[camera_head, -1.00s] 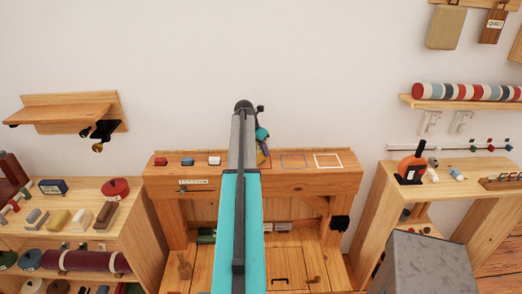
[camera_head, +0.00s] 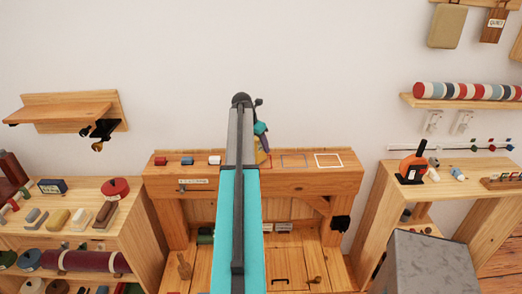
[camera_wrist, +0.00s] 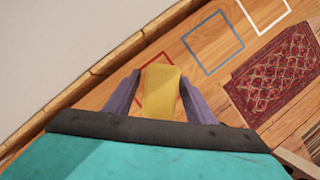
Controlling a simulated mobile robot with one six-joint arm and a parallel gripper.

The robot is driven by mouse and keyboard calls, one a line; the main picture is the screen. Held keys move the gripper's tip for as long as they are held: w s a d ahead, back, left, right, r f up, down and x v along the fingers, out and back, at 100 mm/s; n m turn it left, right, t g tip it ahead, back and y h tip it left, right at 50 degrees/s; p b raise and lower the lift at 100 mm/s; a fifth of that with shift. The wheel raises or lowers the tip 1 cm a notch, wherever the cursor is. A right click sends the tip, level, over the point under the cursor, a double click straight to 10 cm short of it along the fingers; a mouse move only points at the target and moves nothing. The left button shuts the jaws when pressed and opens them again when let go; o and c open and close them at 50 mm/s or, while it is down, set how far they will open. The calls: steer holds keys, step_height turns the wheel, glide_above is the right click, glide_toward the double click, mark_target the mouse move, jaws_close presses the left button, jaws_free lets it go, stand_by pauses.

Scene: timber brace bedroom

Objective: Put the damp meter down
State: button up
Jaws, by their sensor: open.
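The damp meter seems to be the yellow block (camera_wrist: 160,92) in the wrist view. It lies between the two purple fingers of my gripper (camera_wrist: 158,88), which are open. It is over or on the red outlined square (camera_wrist: 140,72) on the wooden bench top; I cannot tell its exact contact with the wood. In the head view a small yellow patch (camera_head: 263,158) shows beside the red square, largely hidden by my arm. My gripper (camera_head: 261,140) is partly hidden there too.
A blue outlined square (camera_head: 293,160) and a white one (camera_head: 328,160) are empty on the bench top (camera_head: 350,175). Red (camera_head: 161,161), blue (camera_head: 187,161) and white (camera_head: 214,160) blocks stand at its left. A wall rises behind. A patterned rug (camera_wrist: 275,75) shows in the wrist view.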

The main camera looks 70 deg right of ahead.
steer(key=shift+b+v, duration=1.1)
steer(key=shift+v, duration=3.4)
steer(key=shift+s, duration=0.1)
